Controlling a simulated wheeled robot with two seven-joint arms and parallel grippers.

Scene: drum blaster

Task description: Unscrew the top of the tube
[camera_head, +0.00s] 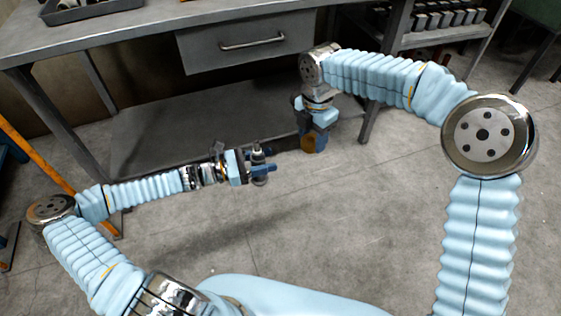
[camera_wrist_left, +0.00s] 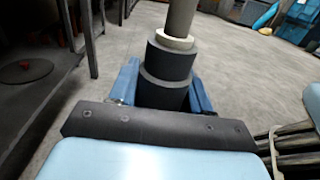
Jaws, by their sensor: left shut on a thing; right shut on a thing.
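A stepped black cylinder (camera_wrist_left: 165,85) with a pale ring (camera_wrist_left: 175,40) and a grey tube section (camera_wrist_left: 181,15) stands between the blue fingers in the left wrist view. My left gripper (camera_head: 266,162) is shut on this black cylinder, seen small and dark in the head view (camera_head: 257,153). My right gripper (camera_head: 313,138) points down, just right of the left one and apart from it. It is shut on a small brown-orange round piece (camera_head: 310,146), mostly hidden by the fingers. I cannot tell whether that piece is the tube's top.
A metal workbench (camera_head: 130,33) with a drawer (camera_head: 245,43) stands behind the grippers, with a low shelf (camera_head: 190,120) below. A dark tray (camera_head: 85,10) lies on it. A rack of small dark containers (camera_head: 440,20) is at the upper right. The floor (camera_head: 330,220) in front is open.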

